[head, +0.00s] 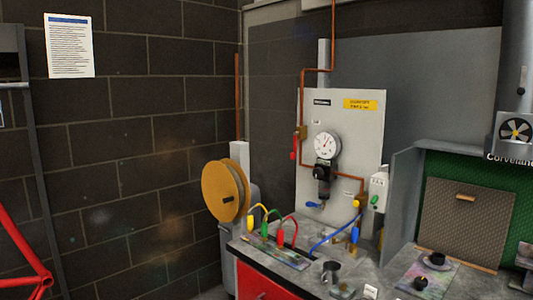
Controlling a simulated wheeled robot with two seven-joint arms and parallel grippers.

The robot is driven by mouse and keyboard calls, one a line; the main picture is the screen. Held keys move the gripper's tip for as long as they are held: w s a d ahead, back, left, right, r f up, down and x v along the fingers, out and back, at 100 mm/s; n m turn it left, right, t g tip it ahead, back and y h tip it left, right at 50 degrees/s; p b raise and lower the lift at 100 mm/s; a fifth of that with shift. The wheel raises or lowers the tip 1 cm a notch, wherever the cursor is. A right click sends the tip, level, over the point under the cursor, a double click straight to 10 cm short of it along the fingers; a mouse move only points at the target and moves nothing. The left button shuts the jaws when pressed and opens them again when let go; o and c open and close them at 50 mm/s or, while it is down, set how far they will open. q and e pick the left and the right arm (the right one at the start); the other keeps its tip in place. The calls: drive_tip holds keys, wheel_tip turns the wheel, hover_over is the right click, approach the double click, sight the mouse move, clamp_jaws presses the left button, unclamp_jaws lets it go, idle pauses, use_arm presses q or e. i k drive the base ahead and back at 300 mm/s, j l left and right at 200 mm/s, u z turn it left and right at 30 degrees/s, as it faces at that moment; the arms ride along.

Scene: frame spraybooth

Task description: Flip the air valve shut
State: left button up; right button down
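A pale wall panel (365,130) carries the air fittings and copper pipe. A valve with a red lever (295,147) sits on the vertical copper pipe at the panel's left edge. The lever hangs down, roughly in line with the pipe. A round white gauge (327,145) and a black regulator (324,171) are to its right. A small blue lever or fitting (313,205) is below the regulator. Labels on the panel are too small to read surely, so I cannot tell which fitting they name. Neither of my grippers shows in the head view.
A grey bench (310,275) with a red front stands below the panel, holding several coloured hoses, a cup (330,271) and small items. A yellow reel (225,191) is left of it. A green-backed booth (440,165) is at right. Red tubing (22,245) shows at lower left.

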sight(292, 155)
drive_tip(key=i+j+u, duration=0.1)
drive_tip(key=i+j, duration=0.3)
drive_tip(key=i+j+u, duration=0.1)
drive_tip(key=i+j, duration=0.25)
drive_tip(key=i, duration=0.25)
drive_tip(key=i+j, duration=0.35)
drive_tip(key=i, duration=0.15)
drive_tip(key=i+j+u, duration=0.15)
drive_tip(key=i+j, duration=0.2)
drive_tip(key=i, duration=0.15)
